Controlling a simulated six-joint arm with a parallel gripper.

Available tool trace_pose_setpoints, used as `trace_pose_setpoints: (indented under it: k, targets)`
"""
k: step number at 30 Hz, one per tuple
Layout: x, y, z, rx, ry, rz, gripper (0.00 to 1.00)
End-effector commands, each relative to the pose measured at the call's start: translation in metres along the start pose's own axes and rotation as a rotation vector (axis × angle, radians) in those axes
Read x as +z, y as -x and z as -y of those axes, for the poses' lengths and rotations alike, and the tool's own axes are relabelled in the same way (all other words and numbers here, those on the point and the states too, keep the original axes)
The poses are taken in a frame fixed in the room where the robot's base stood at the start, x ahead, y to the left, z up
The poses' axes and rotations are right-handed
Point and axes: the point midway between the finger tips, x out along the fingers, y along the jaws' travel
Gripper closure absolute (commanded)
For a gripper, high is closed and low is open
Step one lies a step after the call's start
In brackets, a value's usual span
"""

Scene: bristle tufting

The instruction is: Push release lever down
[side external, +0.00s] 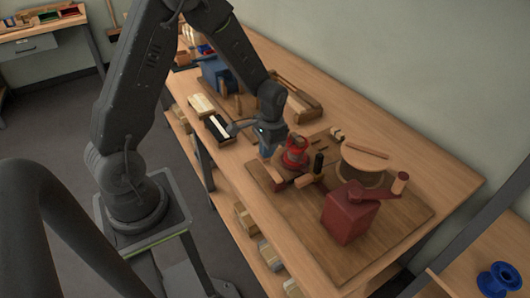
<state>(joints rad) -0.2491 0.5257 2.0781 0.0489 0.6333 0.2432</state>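My gripper (268,150) points down over the left edge of the brown work board (386,247). It is small and dark here, and its fingers do not show clearly. Just right of it stands a red round fixture (294,153) with reddish wooden pieces at its base. A short upright lever with a black grip (318,163) stands right of that fixture, and it may be the release lever. My gripper appears apart from this lever, to its left. A red block-shaped machine (349,210) with a crank arm and wooden knob (399,182) stands farther right.
A round wooden drum (361,171) with a stick on top is behind the red machine. A black-and-white brush-like block (219,128), a wooden tray (297,102) and a blue box (218,75) lie toward the back left.

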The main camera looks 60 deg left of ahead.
Motion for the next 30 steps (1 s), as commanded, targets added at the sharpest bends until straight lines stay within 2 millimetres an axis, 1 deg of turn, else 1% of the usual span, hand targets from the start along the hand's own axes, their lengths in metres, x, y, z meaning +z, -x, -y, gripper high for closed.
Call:
trace_pose_setpoints:
  k: [1,3,9,15,17,26,30]
  targets:
    - [0.001,-0.007,-0.001,0.002,0.0,0.005,1.0]
    - [0.0,-0.015,-0.001,0.002,0.0,0.005,1.0]
    - [-0.003,-0.011,0.0,0.0,-0.001,0.001,1.0]
    - [-0.025,-0.001,0.0,0.0,-0.001,0.0,1.0]
    - [-0.029,0.001,0.0,0.0,-0.001,0.001,1.0]
    - [-0.03,0.002,0.0,0.0,0.0,0.001,1.0]
    - [-0.03,0.01,0.0,0.0,0.0,-0.001,1.0]
